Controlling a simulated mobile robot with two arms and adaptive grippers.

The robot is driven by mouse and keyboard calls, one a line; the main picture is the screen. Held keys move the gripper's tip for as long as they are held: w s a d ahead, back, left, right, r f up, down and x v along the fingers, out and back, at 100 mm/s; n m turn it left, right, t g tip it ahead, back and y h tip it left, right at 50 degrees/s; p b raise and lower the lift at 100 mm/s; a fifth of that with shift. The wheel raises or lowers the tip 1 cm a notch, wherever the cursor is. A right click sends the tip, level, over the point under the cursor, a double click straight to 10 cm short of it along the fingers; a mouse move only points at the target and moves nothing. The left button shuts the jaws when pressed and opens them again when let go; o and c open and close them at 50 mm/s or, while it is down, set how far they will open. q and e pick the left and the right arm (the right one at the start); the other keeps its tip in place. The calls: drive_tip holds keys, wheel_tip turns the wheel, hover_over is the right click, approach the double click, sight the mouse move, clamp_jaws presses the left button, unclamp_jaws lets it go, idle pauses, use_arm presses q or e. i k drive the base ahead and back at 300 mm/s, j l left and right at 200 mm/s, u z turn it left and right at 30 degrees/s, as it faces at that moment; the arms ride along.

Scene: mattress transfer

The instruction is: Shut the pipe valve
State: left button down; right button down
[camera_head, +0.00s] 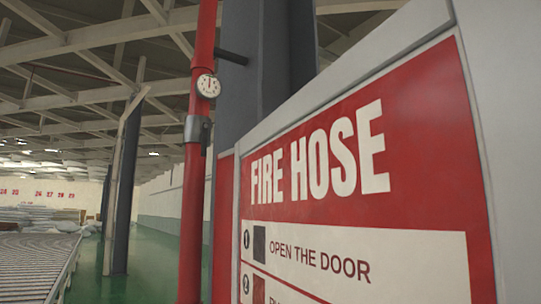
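A red vertical pipe (193,190) runs from the top to the bottom of the view, left of centre. A round white gauge (208,86) sits on it, and a grey metal collar (197,130) is around it lower down. No valve handle can be made out on the visible stretch of pipe. Neither of my grippers is in view.
A fire hose cabinet (350,190) with a red and white sign fills the right side, close by. A dark grey column (240,90) stands behind the pipe. A roller conveyor (35,265) lies at the lower left, with green floor (145,270) between.

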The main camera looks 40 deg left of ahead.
sight(205, 127)
drive_tip(key=i+j+z, duration=0.1)
drive_tip(key=j+z, duration=0.2)
drive_tip(key=j, duration=0.5)
drive_tip(key=j+z, duration=0.3)
drive_tip(key=j, duration=0.55)
drive_tip(key=j+u, duration=0.4)
drive_tip(key=i+j+u, duration=0.15)
drive_tip(key=u, duration=0.3)
drive_tip(key=j+u, duration=0.1)
drive_tip(key=u, duration=0.8)
drive_tip(key=i+j+u, duration=0.1)
drive_tip(key=u, duration=0.35)
drive_tip(key=i+u, duration=0.1)
drive_tip(key=u, duration=0.35)
drive_tip(key=i+u, duration=0.15)
drive_tip(key=u, duration=0.25)
